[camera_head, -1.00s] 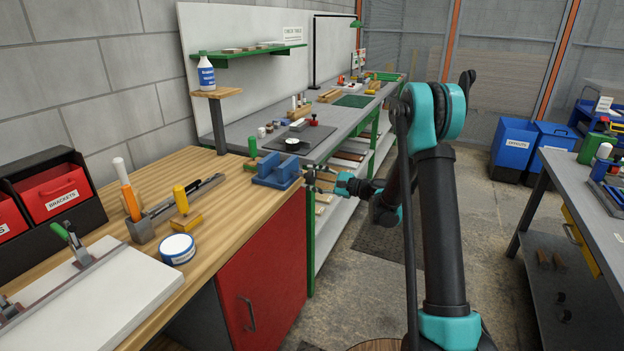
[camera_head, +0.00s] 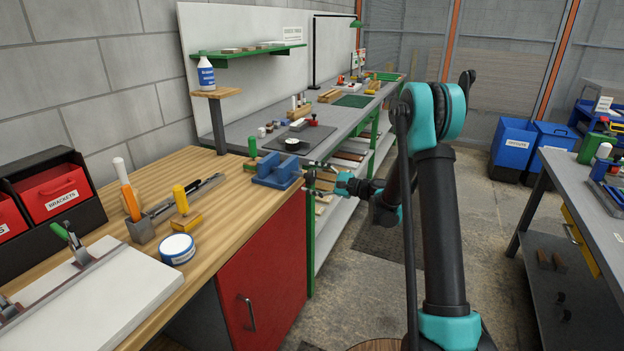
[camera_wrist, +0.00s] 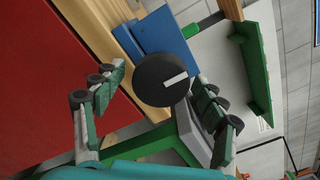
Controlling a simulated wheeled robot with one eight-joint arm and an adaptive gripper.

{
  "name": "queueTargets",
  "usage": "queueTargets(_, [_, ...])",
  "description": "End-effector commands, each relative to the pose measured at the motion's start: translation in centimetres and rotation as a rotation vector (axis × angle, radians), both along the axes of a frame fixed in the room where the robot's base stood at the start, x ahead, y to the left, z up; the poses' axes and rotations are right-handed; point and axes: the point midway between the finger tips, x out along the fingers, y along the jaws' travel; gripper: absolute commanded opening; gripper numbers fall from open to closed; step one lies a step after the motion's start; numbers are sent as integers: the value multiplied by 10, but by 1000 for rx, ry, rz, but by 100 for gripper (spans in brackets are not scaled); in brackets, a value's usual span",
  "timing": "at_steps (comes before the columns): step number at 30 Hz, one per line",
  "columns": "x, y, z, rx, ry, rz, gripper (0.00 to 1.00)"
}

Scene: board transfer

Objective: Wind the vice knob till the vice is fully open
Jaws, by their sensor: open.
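The blue vice (camera_head: 275,172) sits at the far right corner of the wooden bench. In the wrist view, its blue body (camera_wrist: 170,38) is behind a round black knob (camera_wrist: 155,88) with a white bar mark on its face. The mark is slightly tilted from level in that view. My gripper (camera_wrist: 158,76) is open, with one finger on each side of the knob. A gap shows at the left finger; the right finger is close to the knob, and contact is unclear. In the head view, my gripper (camera_head: 312,175) is small beside the vice's right side.
A green-handled tool (camera_head: 253,150) stands just behind the vice. A yellow-handled tool (camera_head: 181,200) and a round tape tin (camera_head: 177,249) are nearer on the bench. The red cabinet front (camera_head: 262,275) drops below the bench edge. Open floor lies to the right.

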Motion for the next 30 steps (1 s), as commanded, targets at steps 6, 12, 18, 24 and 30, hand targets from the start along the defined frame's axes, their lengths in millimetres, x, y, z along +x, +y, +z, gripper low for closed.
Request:
queueTargets(6, [-5,-18,0,0,0,-4,72])
queueTargets(12, [-19,-57,0,0,0,-6,72])
queueTargets(18, [-32,-91,0,-1,0,-4,72])
queueTargets(24, [-39,-109,0,-1,0,-1,72])
queueTargets(30, [-41,-113,0,0,0,0,72])
